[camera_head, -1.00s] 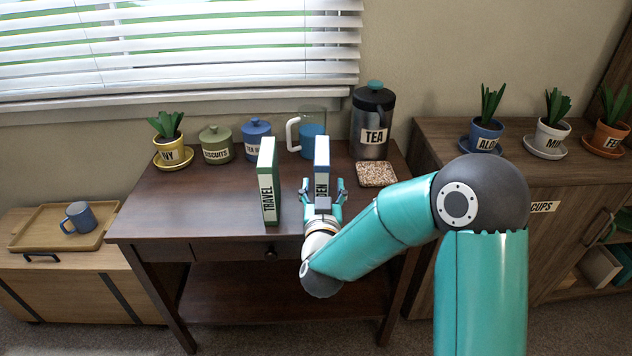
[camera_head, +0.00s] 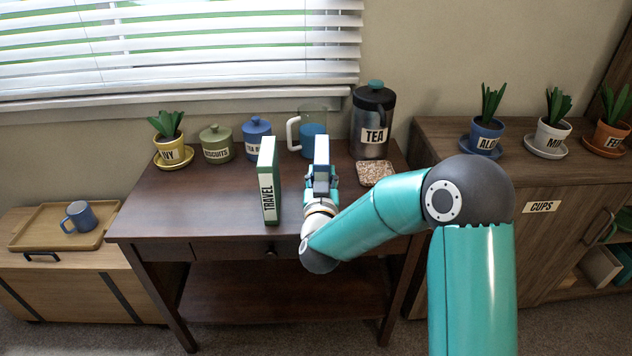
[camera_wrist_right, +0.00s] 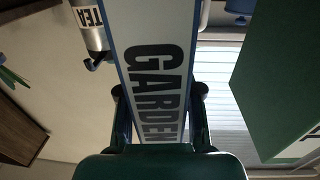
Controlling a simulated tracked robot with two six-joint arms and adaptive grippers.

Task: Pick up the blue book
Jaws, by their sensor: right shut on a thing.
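The blue book (camera_head: 322,150) stands upright on the dark wooden desk, right of the green book. Its white spine, lettered GARDEN, fills the middle of the right wrist view (camera_wrist_right: 155,60). My right gripper (camera_head: 321,185) is shut on the blue book, with a finger on each side of it. Its fingers also show beside the spine in the right wrist view (camera_wrist_right: 160,105). The gripper hides the lower part of the book in the head view. My left gripper is not in view.
A green book (camera_head: 268,180) lettered TRAVEL stands close on the left. Behind are a glass pitcher (camera_head: 312,130), a blue canister (camera_head: 257,138), a green canister (camera_head: 216,145) and a TEA press (camera_head: 372,125). A speckled coaster (camera_head: 376,173) lies to the right. The desk's left part is clear.

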